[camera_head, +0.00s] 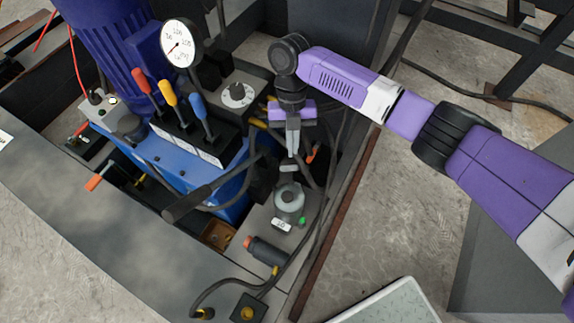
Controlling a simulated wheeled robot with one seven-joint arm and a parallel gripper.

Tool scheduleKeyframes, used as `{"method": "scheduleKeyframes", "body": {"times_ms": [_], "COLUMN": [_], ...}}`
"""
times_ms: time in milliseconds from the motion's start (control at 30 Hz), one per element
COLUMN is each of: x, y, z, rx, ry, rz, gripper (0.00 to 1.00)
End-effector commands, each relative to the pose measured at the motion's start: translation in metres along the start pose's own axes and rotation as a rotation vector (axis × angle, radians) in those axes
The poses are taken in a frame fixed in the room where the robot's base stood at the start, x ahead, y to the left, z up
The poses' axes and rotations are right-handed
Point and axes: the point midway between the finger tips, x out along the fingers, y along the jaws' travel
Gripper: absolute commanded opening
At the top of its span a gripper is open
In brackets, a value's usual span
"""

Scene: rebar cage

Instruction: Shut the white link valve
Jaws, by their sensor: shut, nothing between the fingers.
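My gripper (290,166) points down near the middle of the head view, its grey fingers shut together with nothing between them. A pale grey round valve-like fitting (288,200) sits on a light block just below the fingertips in the picture. The gap between fingers and fitting is hard to judge. A white round dial with a black knob (238,93) sits on a grey block to the upper left of the fingers. I cannot tell for certain which of these is the white link valve.
Red (143,83), yellow (169,94) and blue (197,106) levers stand on a blue unit at left, near a pressure gauge (181,43). A black-handled lever (187,204) and several dark hoses surround the fitting. Open concrete floor (385,200) lies at right.

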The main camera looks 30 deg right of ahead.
Motion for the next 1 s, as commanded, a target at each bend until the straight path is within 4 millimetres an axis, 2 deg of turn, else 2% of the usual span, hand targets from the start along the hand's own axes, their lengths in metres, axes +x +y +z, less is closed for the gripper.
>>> {"method": "scheduleKeyframes", "body": {"times_ms": [33,300,667,767,1000], "x": [0.011,0.043,0.065,0.08,0.128], "y": [0.0,0.0,0.0,0.0,0.0], "z": [0.004,0.015,0.019,0.019,0.02], "rx": [0.0,0.0,0.0,0.0,0.0], "ry": [0.0,0.0,0.001,0.001,0.002], "rz": [0.0,0.0,0.0,0.0,0.0], "gripper": [0.0,0.0,0.0,0.0,0.0]}}
